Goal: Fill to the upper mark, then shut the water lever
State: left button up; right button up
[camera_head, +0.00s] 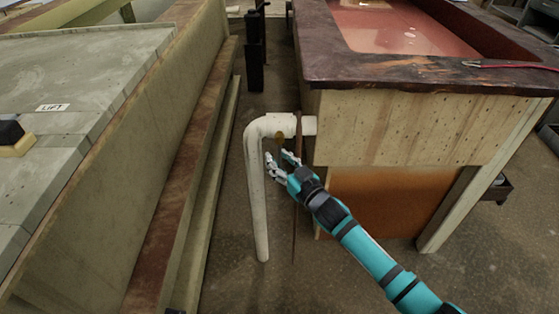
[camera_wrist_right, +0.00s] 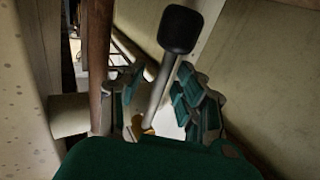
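A wood-sided tank (camera_head: 385,75) at the right holds reddish liquid (camera_head: 395,30); I cannot make out an upper mark. A white elbow pipe (camera_head: 257,185) runs from its side and turns down to the floor. A small brass-coloured valve part (camera_head: 279,138) shows at the pipe. In the right wrist view, the water lever (camera_wrist_right: 160,90) has a grey shaft and a black knob. My right gripper (camera_head: 282,165) is beside the pipe. Its fingers (camera_wrist_right: 163,97) are open with the lever's shaft between them, and gaps show on both sides. My left gripper is out of view.
A thin brown upright rod (camera_head: 296,210) stands close to the gripper. A long bench with a "LIFT" label (camera_head: 52,107) fills the left. Red-handled pliers (camera_head: 500,65) lie on the tank's rim.

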aim_at(257, 147)
grip_shut()
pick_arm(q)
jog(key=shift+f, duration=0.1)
pick_arm(e)
jog(key=shift+a+f, duration=0.1)
dwell(0.3)
jog(key=shift+a+f+m+b, duration=0.2)
jog(key=shift+a+m+b, duration=0.15)
jog(key=shift+m+b, duration=0.3)
jog(key=shift+a+r+m+t+y+b, duration=0.1)
jog(key=shift+a+m+t+y+b, duration=0.3)
jog(key=shift+a+m+t+b, duration=0.4)
jog(key=shift+a+r+m+t+b, duration=0.1)
jog(key=shift+m+t+b, duration=0.2)
jog(key=shift+m+b, duration=0.15)
jog(key=m+b, duration=0.1)
jog(key=a+r+m+t, duration=0.1)
jog(key=m, duration=0.1)
jog(key=shift+a+t+b, duration=0.25)
jog(key=shift+t+b, duration=0.05)
jog(key=shift+b, duration=0.1)
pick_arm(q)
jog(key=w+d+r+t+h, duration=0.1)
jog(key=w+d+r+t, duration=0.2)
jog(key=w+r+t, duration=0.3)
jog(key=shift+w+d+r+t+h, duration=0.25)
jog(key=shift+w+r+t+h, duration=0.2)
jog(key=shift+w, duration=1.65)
pick_arm(e)
jog(key=shift+a, duration=0.1)
